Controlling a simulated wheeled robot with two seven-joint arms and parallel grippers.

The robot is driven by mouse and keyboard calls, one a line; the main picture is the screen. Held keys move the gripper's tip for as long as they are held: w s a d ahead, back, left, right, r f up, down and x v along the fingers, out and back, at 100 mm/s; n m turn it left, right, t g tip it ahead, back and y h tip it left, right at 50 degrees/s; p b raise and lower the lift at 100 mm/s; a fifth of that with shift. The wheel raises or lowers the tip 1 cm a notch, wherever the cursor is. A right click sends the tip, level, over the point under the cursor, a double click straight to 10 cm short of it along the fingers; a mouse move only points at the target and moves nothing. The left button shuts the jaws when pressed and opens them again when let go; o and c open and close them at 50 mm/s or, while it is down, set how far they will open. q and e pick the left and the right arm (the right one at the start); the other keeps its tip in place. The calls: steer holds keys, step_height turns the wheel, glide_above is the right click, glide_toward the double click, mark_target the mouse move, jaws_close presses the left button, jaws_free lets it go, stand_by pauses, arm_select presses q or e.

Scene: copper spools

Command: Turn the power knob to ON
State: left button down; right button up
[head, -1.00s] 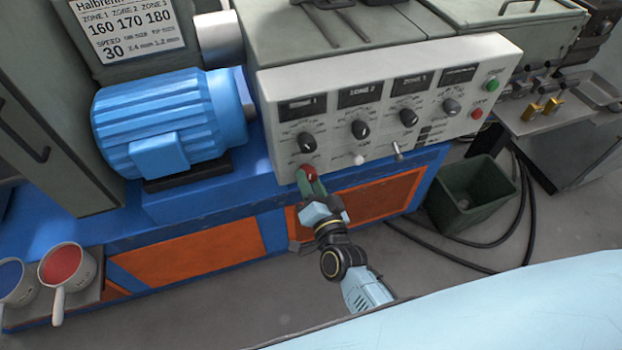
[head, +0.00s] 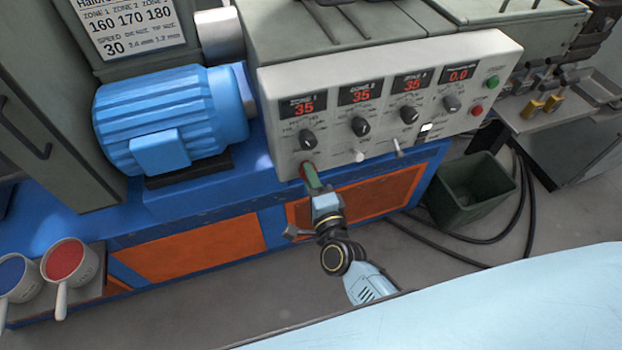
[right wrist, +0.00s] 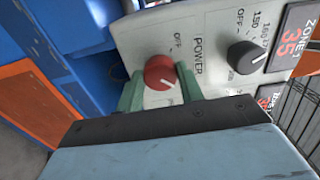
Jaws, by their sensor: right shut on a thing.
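The red power knob (right wrist: 160,72) sits on the white control panel (head: 330,150) at its lower left, beside the word POWER. In the right wrist view its white pointer line points away from the OFF mark, toward the lower right. My right gripper (head: 308,172) reaches up to the panel from below. Its two green fingers (right wrist: 158,92) are shut on the knob, one on each side. The fingers hide most of the knob in the head view. The panel displays (head: 303,106) are lit, with red numbers 35 and 0.0. My left gripper is not in view.
Black zone knobs (head: 307,140), a white knob (head: 358,155) and a toggle lever (head: 397,148) are near on the panel. A blue motor (head: 170,115) stands left. A green bin (head: 470,195) and black cables lie right, on the floor.

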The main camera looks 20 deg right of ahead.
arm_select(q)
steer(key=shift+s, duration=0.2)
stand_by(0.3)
arm_select(e)
steer(key=o, duration=1)
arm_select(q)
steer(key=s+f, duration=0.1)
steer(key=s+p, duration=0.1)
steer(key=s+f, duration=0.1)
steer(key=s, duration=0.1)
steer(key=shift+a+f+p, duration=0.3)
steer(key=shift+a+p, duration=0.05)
arm_select(e)
steer(key=s, duration=1.3)
steer(key=shift+s+d, duration=0.15)
steer(key=shift+d, duration=0.1)
